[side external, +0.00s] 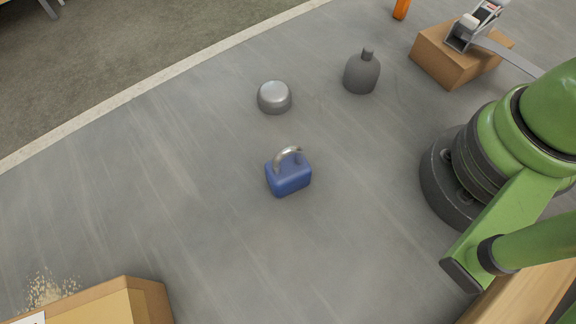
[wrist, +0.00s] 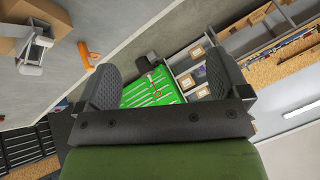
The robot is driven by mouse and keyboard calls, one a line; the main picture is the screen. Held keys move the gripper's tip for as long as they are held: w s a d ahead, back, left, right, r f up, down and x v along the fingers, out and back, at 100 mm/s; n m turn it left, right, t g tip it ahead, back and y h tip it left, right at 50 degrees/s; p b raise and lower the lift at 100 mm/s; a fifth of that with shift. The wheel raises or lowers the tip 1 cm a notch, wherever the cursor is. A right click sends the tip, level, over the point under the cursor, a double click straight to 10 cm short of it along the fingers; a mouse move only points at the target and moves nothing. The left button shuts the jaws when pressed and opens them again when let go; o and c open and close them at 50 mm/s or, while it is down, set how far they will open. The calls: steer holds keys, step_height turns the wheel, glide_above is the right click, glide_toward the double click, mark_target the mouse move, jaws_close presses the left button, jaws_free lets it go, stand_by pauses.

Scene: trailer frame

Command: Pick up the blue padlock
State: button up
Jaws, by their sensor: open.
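The blue padlock (side external: 288,177) stands on the grey surface near the middle of the side external view, with its silver shackle up. It is clear of the objects around it and does not show in the wrist view. My gripper (wrist: 158,85) shows in the wrist view with its two dark fingers wide apart and nothing between them. In the side external view only my green arm and its base show, at the right; the gripper is out of that frame, so its distance from the padlock cannot be told.
A silver round cap (side external: 274,97) and a dark grey bottle-shaped object (side external: 361,74) stand behind the padlock. A cardboard box (side external: 450,57) with a metal tool on it is at the upper right. Another box (side external: 140,290) is at lower left. An orange object (wrist: 88,57) lies nearby. The surface around the padlock is clear.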

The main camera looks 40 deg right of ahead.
steer(key=w+a+f+g, duration=0.3)
steer(key=w+a, duration=0.2)
steer(key=n+g+h, duration=0.2)
steer(key=g, duration=0.2)
glide_above(288, 150)
steer(key=d, duration=0.1)
step_height(288, 150, down, 14)
steer(key=f, duration=0.4)
steer(key=shift+w+a+f, duration=0.15)
steer(key=shift+w+f, duration=0.1)
steer(key=shift+w, duration=0.05)
steer(key=shift+s+a+f, duration=0.15)
steer(key=shift+f, duration=1.35)
steer(key=shift+s+a+f, duration=0.1)
steer(key=shift+a+f, duration=0.05)
steer(key=shift+f, duration=1.3)
steer(key=c, duration=1.3)
steer(key=shift+r, duration=0.1)
